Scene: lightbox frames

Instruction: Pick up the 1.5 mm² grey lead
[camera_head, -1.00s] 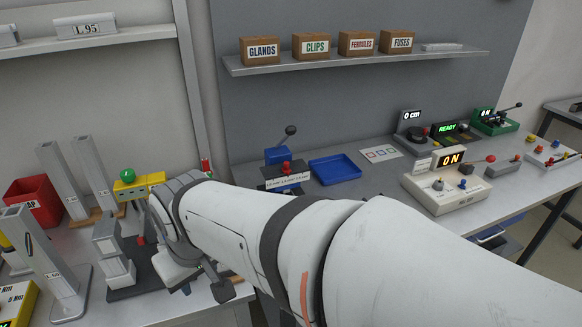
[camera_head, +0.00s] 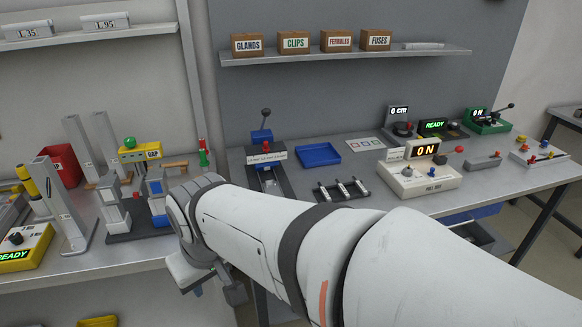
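I cannot make out a lead marked 1.5 mm² in this view. A black rack (camera_head: 343,191) with several pale upright pieces stands on the right bench behind my arm; I cannot tell what they are. My arm reaches from the lower right to the left, and its wrist end hangs in front of the gap between the two benches. My gripper (camera_head: 235,292) is small and dark at the wrist's lower end, mostly hidden, and I cannot see its fingers clearly or anything in them.
The left bench holds grey posts, a red bin (camera_head: 64,166), a yellow GAP block (camera_head: 140,154) and a blue-grey fixture (camera_head: 157,190). Bare bench shows around the tray.

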